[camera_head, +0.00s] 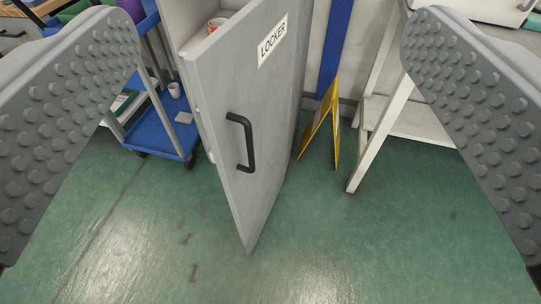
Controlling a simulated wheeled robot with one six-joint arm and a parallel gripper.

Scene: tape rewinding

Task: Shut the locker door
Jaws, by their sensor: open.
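The grey locker door (222,95) stands open in the middle of the view, swung out toward me. It has a white label reading LOCKER and a black bar handle (241,143) on its face. The locker body (180,25) shows to the left behind the door, with a shelf and a red and white item inside. My gripper (270,140) is open, with one studded grey finger at each side of the view. The door shows in the gap between the fingers, beyond them. Nothing is held.
A blue cart (165,138) stands left of the locker. A yellow folding floor sign (322,125) stands right of the door, beside a white-legged frame (378,130). The green floor (330,245) in front is clear.

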